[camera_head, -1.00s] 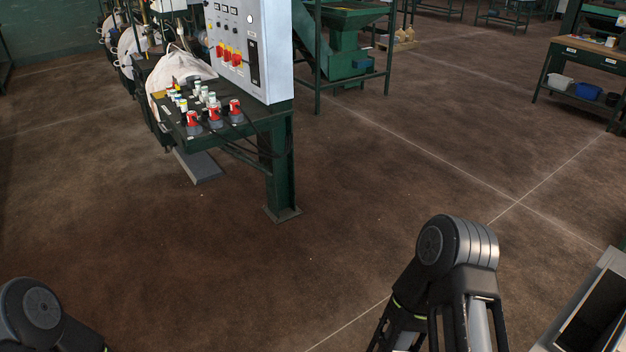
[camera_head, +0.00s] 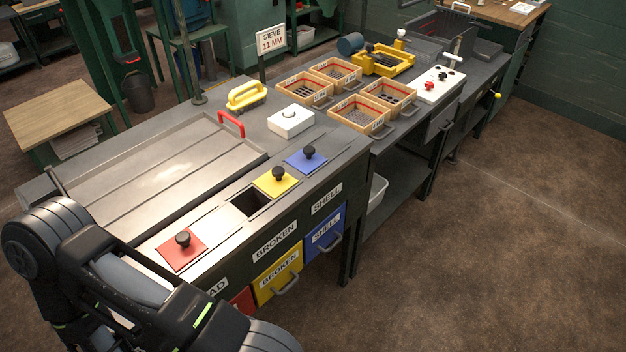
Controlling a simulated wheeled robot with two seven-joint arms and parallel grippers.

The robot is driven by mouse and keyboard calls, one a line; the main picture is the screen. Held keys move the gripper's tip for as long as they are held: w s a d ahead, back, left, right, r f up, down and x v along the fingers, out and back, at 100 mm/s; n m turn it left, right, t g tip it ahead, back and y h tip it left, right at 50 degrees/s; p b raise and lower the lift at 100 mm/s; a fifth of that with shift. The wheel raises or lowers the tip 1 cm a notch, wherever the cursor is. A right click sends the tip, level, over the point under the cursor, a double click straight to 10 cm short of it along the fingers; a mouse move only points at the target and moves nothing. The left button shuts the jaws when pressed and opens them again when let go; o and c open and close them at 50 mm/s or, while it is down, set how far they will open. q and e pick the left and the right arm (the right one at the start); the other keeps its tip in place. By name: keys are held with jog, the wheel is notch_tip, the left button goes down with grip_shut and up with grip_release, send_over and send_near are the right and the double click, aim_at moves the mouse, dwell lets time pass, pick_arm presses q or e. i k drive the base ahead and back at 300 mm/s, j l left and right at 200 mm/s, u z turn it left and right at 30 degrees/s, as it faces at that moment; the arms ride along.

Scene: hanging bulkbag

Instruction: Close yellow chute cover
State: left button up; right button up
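The yellow chute cover (camera_head: 275,181) is a flat square plate with a black knob on the workbench top (camera_head: 334,146). A dark square chute opening (camera_head: 249,202) lies uncovered just to its lower left, so the cover sits beside the opening. The red chute cover (camera_head: 181,249) lies flat farther to the lower left, and the blue chute cover (camera_head: 307,159) lies to the upper right, each with a black knob. My arm links fill the lower left corner, near the red cover. Neither of my grippers shows.
A shallow metal tray (camera_head: 150,160) with a red handle lies left of the covers. A white box (camera_head: 290,121) and a yellow-handled tool (camera_head: 246,96) stand behind. Yellow (camera_head: 278,277) and blue (camera_head: 325,235) drawers are below. Floor at right is clear.

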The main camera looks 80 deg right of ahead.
aim_at(275, 182)
jog(key=z, duration=2.65)
